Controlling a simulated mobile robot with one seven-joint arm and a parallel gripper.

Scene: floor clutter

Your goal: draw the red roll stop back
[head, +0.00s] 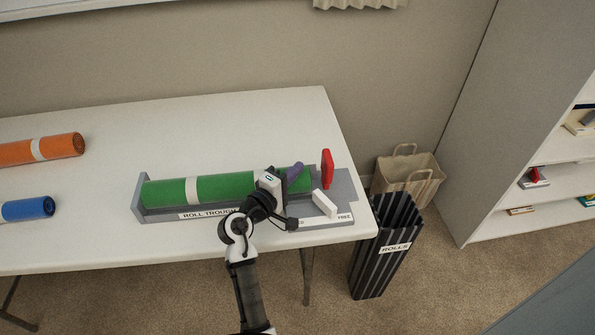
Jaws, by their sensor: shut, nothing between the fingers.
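The red roll stop (327,169) stands upright at the right end of the roll trough (138,203), just past the end of a green roll (228,186) with a white band. The green roll lies along the trough. My gripper (291,223) is shut and empty, seen small and dark near the front edge of the trough's base, left of and nearer than the stop and apart from it. My wrist hides part of the roll and the trough's front. A white block (325,203) sits tilted on the base in front of the stop, by a "FREE" label.
A purple piece (295,172) shows beside my wrist, over the roll; what it belongs to is unclear. Orange (40,149) and blue (28,209) rolls lie left on the white table (95,238). A striped "ROLLS" bin (378,265) and a bag (408,174) stand right, before shelves (560,185).

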